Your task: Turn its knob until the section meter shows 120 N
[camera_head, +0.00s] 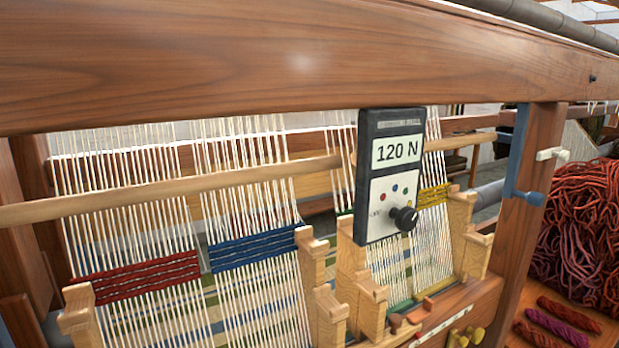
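The section meter (365,170) is a dark grey box hanging in front of the loom's warp, right of the middle of the head view. Its white display (397,151) reads "120 N". Below the display is a pale panel with several coloured dots and a black round knob (405,218) at its lower right. Neither of my grippers shows in the head view, and nothing touches the knob.
A thick wooden beam (300,55) crosses the top. Wooden uprights and warp threads (130,200) with red, blue and yellow bands fill the left and middle. Red wool skeins (585,235) hang at the right, above smaller skeins (560,325) on a wooden surface.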

